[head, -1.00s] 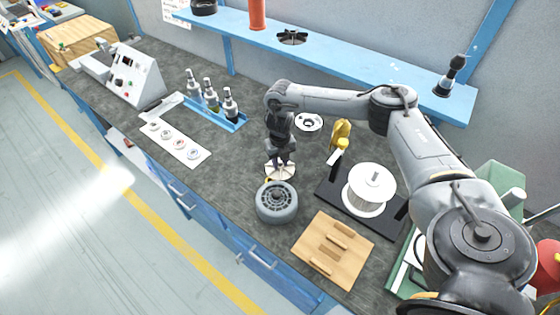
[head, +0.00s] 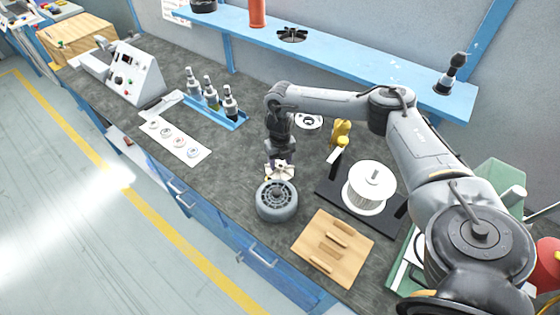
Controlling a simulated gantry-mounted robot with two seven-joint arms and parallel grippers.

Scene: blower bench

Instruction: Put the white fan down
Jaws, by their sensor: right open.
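The white fan (head: 283,174) is a small pale bladed disc on the dark bench, just behind the grey round slotted housing (head: 277,202). My right gripper (head: 278,165) points down from above and is right at the fan. Its jaws are open, and its fingers partly hide the fan. I cannot tell whether a finger touches the fan, or whether the fan lies quite flat. My left gripper is not in view.
A white finned drum (head: 369,187) stands on a black plate to the right, near a yellow tool (head: 341,133). A wooden board (head: 333,249) lies in front. A white ring (head: 308,121) lies behind. Bottles (head: 212,98) stand at the left in a blue tray.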

